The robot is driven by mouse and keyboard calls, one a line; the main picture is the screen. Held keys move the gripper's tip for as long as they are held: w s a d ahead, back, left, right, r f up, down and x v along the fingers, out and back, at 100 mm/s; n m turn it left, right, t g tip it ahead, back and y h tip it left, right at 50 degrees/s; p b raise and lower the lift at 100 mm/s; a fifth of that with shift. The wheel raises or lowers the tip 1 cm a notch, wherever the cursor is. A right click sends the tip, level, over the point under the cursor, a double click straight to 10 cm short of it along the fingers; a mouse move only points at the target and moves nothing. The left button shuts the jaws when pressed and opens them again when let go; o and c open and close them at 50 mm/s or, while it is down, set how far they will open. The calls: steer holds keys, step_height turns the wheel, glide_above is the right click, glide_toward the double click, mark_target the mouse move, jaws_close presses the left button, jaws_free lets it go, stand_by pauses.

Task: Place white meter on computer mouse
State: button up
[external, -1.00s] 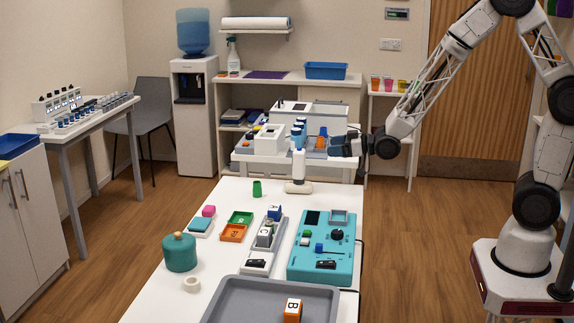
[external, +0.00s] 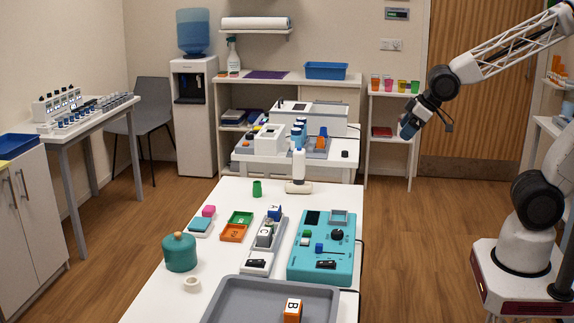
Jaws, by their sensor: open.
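A small dark rounded object (external: 345,154), possibly the computer mouse, lies on the right end of the white back table. I cannot make out anything resting on it. A white block with a black window (external: 257,262), possibly the white meter, sits on the front table behind the grey tray. Another white boxy device (external: 269,139) stands on the back table, so I cannot tell for sure which one is the meter. My gripper (external: 406,131) is open, in the air right of the back table, pointing down-left, apart from all these things; nothing shows between its fingers.
The front table (external: 232,187) carries a teal panel (external: 310,262), a grey tray (external: 230,300), a teal pot (external: 180,254) and a white upright device (external: 298,172). A shelf with coloured cups (external: 388,85) stands behind my gripper.

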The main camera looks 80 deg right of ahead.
steer(key=s+a+r+g, duration=0.1)
steer(key=s+a+g, duration=0.1)
steer(key=s, duration=0.5)
steer(key=s+a+r+g+y, duration=0.1)
steer(key=s+a, duration=0.2)
steer(key=s, duration=0.4)
steer(key=shift+s+r+n+g, duration=0.15)
steer(key=shift+r+n+g, duration=0.15)
steer(key=shift+g, duration=0.1)
